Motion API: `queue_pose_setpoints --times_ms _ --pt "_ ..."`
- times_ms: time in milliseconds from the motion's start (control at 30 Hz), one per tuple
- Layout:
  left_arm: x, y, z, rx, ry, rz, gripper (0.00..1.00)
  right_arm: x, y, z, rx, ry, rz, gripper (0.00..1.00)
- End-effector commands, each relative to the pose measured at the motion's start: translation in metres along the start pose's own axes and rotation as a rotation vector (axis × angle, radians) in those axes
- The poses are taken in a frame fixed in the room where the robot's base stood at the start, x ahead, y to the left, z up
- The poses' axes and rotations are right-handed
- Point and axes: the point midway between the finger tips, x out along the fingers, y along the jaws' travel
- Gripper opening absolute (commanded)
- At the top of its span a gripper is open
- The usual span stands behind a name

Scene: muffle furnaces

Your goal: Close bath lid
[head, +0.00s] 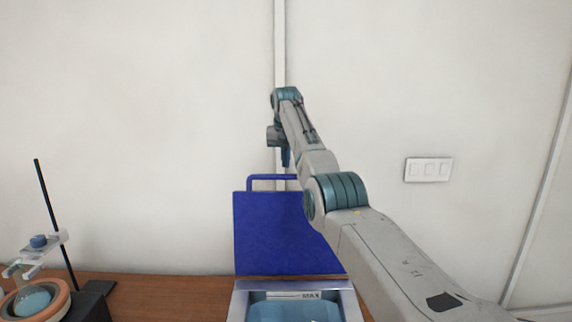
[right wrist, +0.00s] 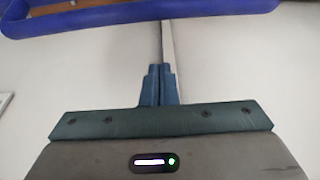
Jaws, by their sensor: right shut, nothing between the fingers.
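The bath (head: 240,306) is a grey-rimmed tank with pale blue inside, at the bottom middle of the head view. Its blue lid (head: 280,235) stands upright at the back of the bath, open. A blue bar handle (head: 268,178) runs along the lid's top edge. My right gripper (head: 286,160) points down just above the handle, shut and empty. In the right wrist view the shut fingers (right wrist: 159,85) are in the middle, and the blue handle (right wrist: 150,20) crosses the top, apart from them in the picture. My arm hides the lid's right side. My left gripper is not in view.
A lab stand (head: 55,220) with a clamp and a round orange-rimmed vessel (head: 55,300) stands at the lower left on the wooden table (head: 165,290). A white wall with a switch plate (head: 428,169) is behind. The air left of the lid is clear.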

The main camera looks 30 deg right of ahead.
Motion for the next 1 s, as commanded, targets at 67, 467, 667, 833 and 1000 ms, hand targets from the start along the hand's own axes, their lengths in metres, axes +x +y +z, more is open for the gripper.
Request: queue_pose_setpoints --times_ms 67,467,667,833,1000 --pt "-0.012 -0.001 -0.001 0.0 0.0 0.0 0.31 0.015 0.001 -0.001 0.0 -0.003 0.002 0.0" --pt "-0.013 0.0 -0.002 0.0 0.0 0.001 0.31 0.009 0.001 0.023 0.0 0.001 0.001 0.0" --pt "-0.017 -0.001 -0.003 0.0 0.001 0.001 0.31 0.005 0.0 0.033 0.001 0.001 0.0 0.0" --pt "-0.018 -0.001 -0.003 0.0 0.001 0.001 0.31 0.005 0.001 0.038 0.001 -0.001 0.0 0.0" --pt "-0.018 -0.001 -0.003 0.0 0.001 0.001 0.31 0.005 0.001 0.038 0.001 -0.001 0.0 0.0"
